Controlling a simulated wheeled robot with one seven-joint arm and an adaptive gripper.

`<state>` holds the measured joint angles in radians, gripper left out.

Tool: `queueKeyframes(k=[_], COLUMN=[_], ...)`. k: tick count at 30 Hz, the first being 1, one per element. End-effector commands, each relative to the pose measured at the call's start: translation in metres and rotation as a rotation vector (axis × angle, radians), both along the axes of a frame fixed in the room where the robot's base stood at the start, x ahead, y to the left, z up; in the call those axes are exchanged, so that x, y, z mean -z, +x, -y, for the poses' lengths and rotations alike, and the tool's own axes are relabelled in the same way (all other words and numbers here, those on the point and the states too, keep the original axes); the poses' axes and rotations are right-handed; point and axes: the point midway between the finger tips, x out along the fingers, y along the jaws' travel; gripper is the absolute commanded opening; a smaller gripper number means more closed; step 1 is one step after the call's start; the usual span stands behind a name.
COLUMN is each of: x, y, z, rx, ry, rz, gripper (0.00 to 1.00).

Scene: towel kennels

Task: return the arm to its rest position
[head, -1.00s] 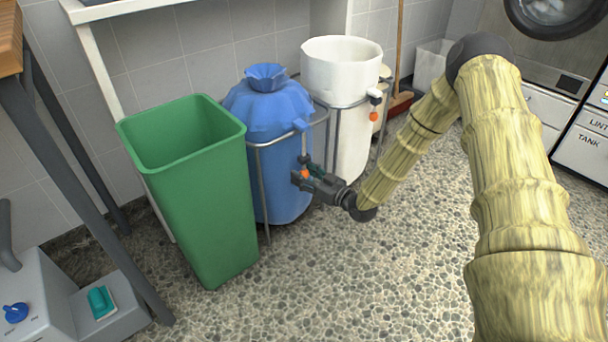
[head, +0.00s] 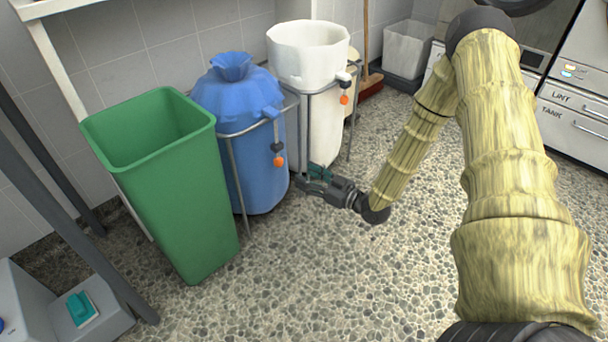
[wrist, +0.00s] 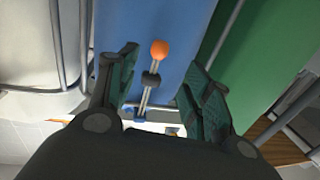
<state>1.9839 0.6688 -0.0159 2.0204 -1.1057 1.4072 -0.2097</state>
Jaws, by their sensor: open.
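My gripper (head: 309,177) is at the end of my arm, low in front of the blue bag (head: 240,140) and the white bin in the head view. In the wrist view its two green-padded fingers (wrist: 160,85) are spread apart with nothing between them touching. Beyond the fingers, a cord pull with an orange ball (wrist: 159,48) and a dark toggle hangs on the blue bag. The same orange ball (head: 278,161) hangs clear of the gripper in the head view.
A green bin (head: 165,190) stands left of the blue bag, and a white bin (head: 308,60) stands right of it. Metal frame rails (head: 235,165) surround both bags. A broom (head: 368,80) leans behind. The pebbled floor (head: 320,270) in front is clear.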

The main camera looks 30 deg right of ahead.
Motion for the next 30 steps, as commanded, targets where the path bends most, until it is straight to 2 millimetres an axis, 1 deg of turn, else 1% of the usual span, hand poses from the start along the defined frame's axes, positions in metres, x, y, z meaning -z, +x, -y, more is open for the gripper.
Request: queueKeyframes(k=[14,17,19,22,26,27,29,30], x=[0.001,0.007,0.018,0.04,0.074,0.084,0.097,0.105], y=[-0.001,-0.004,-0.01,-0.027,-0.063,-0.076,-0.098,-0.114], z=[-0.002,-0.01,-0.022,-0.043,-0.068,-0.075,-0.085,-0.09], rx=[0.0,0.005,0.014,0.033,0.071,0.083,0.103,0.117], ry=[0.0,-0.004,-0.01,-0.025,-0.054,-0.065,-0.083,-0.096], rz=[-0.007,-0.055,-0.124,-0.266,-0.479,-0.545,-0.642,-0.707], gripper=[0.5,0.5,0.5,0.5,0.5,0.5,0.5,0.5])
